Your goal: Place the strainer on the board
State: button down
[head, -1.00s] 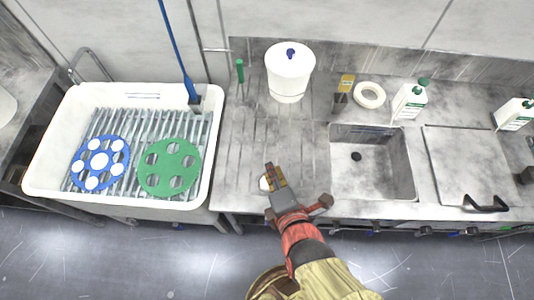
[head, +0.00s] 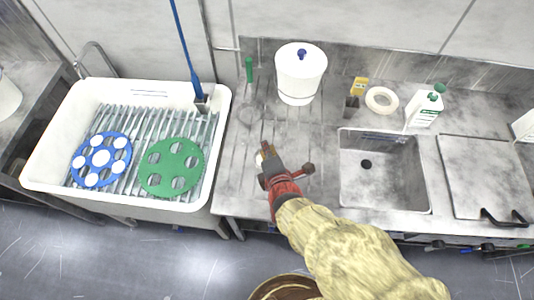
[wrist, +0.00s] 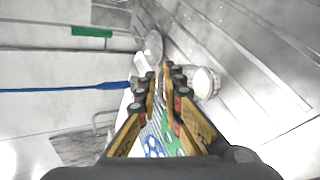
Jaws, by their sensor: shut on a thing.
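My gripper (head: 264,148) is over the ribbed metal board (head: 292,135) left of the sink, pointing away from the front edge. Its fingers, also in the wrist view (wrist: 160,82), are shut on what looks like the strainer. The strainer's round grey mesh (wrist: 153,46) shows beyond the fingertips in the wrist view, and only as a faint ring (head: 250,114) in the head view. Its grip end is hidden by the fingers. I cannot tell whether the mesh touches the board. A small white round thing (wrist: 205,82) is beside the fingers.
A white bucket (head: 300,78) and a green-handled tool (head: 249,70) stand at the back. The sink (head: 385,180) is to the right. A white basin (head: 222,135) with a blue disc (head: 101,159) and green disc (head: 171,167) is left, with a blue-handled brush (head: 188,50).

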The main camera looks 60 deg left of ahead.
jog(key=shift+f, duration=1.15)
jog(key=shift+d, duration=0.1)
jog(key=shift+f+b, duration=0.15)
jog(key=shift+b, duration=0.2)
jog(key=c, duration=2)
grip_release()
jog(key=shift+o, duration=0.2)
jog(key=shift+r, duration=0.3)
jog(key=p+v, duration=0.3)
jog(key=v, duration=0.9)
jog(key=shift+f, duration=0.1)
